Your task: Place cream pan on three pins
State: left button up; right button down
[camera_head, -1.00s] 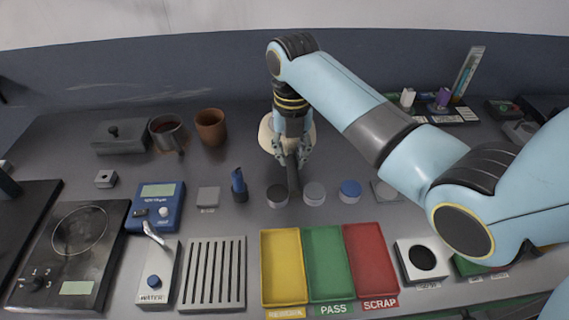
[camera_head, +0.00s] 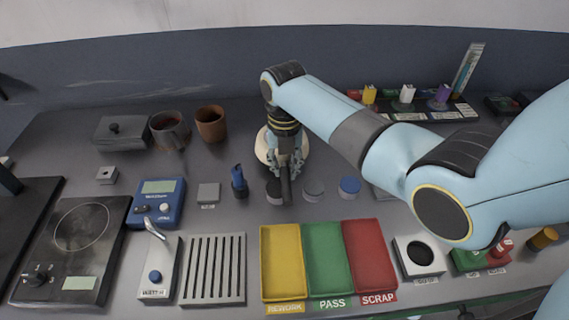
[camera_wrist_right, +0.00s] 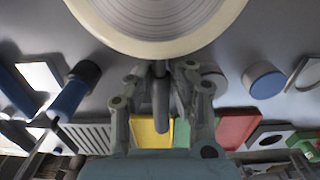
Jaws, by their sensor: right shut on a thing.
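The cream pan (camera_head: 262,149) is behind my right gripper in the head view, partly hidden by it. My right gripper (camera_head: 284,167) is shut on the pan's dark handle (camera_head: 285,191), which points toward the front of the table. In the right wrist view, the pan's cream rim (camera_wrist_right: 110,40) and ringed base fill the top, and the handle (camera_wrist_right: 160,110) runs between the fingers of the right gripper (camera_wrist_right: 160,72). Whether the pan touches anything below is hidden. I cannot make out the three pins. My left gripper is not in view.
Round pucks, including a blue-topped one (camera_head: 349,185), stand near the handle. Yellow (camera_head: 283,262), green (camera_head: 329,258) and red (camera_head: 369,255) trays lie in front. A brown cup (camera_head: 210,124) and a mug (camera_head: 169,131) stand left of the pan. A blue tool (camera_head: 239,181) stands nearby.

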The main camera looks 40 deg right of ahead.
aim_at(285, 167)
jog(key=shift+f, duration=0.25)
jog(key=c, duration=1.2)
grip_release()
notch_tip(285, 167, up, 13)
jog(key=shift+r+b, duration=0.15)
jog(key=shift+b, duration=0.25)
